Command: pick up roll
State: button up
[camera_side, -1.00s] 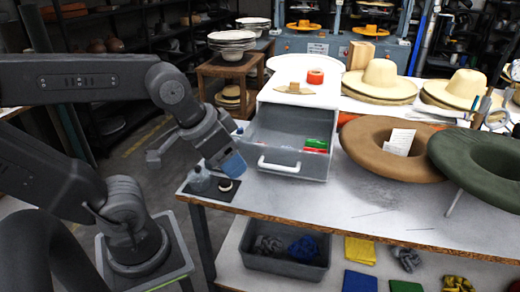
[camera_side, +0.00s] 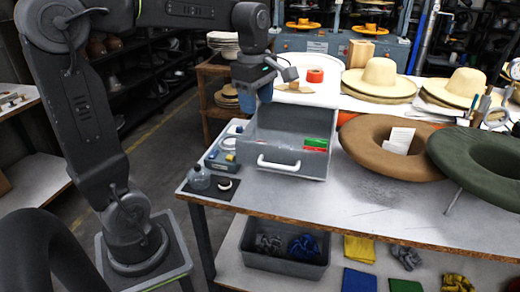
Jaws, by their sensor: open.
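An orange roll (camera_side: 315,75) lies on the white top of the grey drawer unit (camera_side: 326,98), near its back right. My gripper (camera_side: 268,91) is open and points downward over the left part of the unit. It is to the left of the roll and apart from it in the picture. A small white ring-shaped piece (camera_side: 228,184) lies on a dark mat at the table's front left corner.
The drawer (camera_side: 278,164) stands open with green and red boxes inside. A grey bottle (camera_side: 199,178) and a small device (camera_side: 221,157) are left of it. A brown hat form (camera_side: 365,141) and a green one (camera_side: 455,165) stand to the right. Pale hats (camera_side: 380,76) stand behind.

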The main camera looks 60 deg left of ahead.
jog(key=a+f+n, duration=0.1)
jog(key=f, duration=0.3)
jog(key=w+a+f+n, duration=0.1)
jog(key=f, duration=0.4)
jog(key=w+a+f+n, duration=0.1)
jog(key=f+n, duration=0.1)
jog(key=f, duration=0.3)
jog(key=shift+f+g, duration=0.1)
jog(key=shift+g, duration=0.3)
jog(key=c, duration=0.7)
